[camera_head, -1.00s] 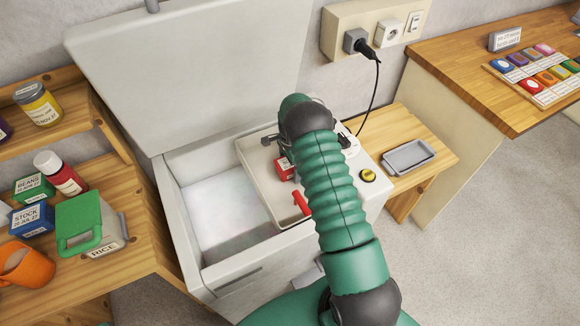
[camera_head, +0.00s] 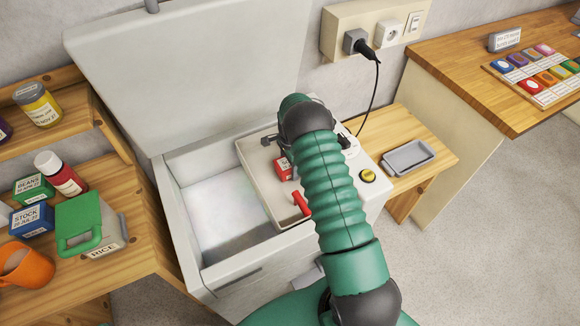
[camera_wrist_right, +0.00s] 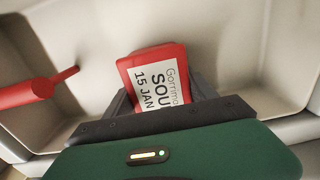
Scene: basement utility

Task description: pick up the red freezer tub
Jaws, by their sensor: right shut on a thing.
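The red freezer tub (camera_head: 283,168) is small, with a white label reading "SOU" and "15 JAN" in the right wrist view (camera_wrist_right: 157,85). In the head view it shows just left of my right arm, at the pale tray in the chest freezer. My right gripper (camera_wrist_right: 160,92) is shut on the tub, with a dark finger on each side of it. My green right arm hides most of that gripper in the head view. I cannot tell whether the tub touches the tray floor. My left gripper is in neither view.
The pale tray (camera_head: 256,193) sits across the right part of the open freezer (camera_head: 215,283). A red rod-like handle (camera_head: 301,203) is close to the tub. The freezer lid (camera_head: 190,70) stands open behind. Shelves with several containers are at left; a grey dish (camera_head: 408,156) lies at right.

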